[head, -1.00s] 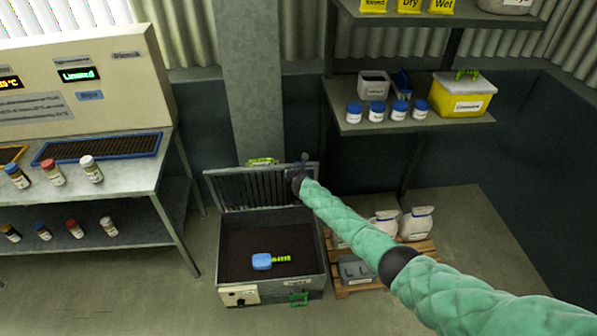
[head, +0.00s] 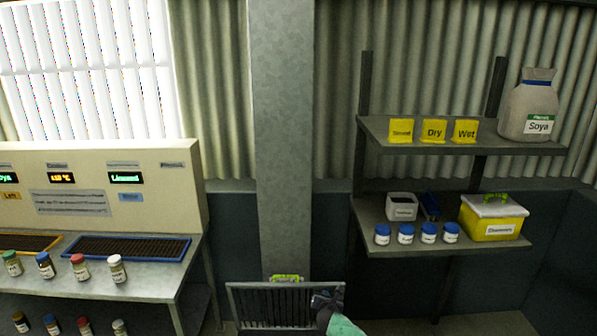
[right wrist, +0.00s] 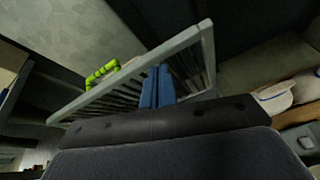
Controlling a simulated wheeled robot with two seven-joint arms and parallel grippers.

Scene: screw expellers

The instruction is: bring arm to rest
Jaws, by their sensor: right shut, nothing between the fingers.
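My right gripper (head: 324,299) shows at the bottom of the head view, in front of the right part of a raised grey slatted lid (head: 262,306). In the right wrist view its blue fingertips (right wrist: 157,86) are shut together with nothing between them. They overlap the slats of the lid (right wrist: 208,62) in that view; I cannot tell whether they touch. A green handle (head: 287,278) sits at the lid's upper edge and also shows in the right wrist view (right wrist: 101,73). My left gripper is out of view.
At left, a bench (head: 150,281) holds several jars and a control panel (head: 90,190). At right, shelves (head: 470,146) carry yellow signs, a Soya sack (head: 529,108), blue-lidded jars and a yellow box (head: 492,222). A grey column (head: 283,130) stands between.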

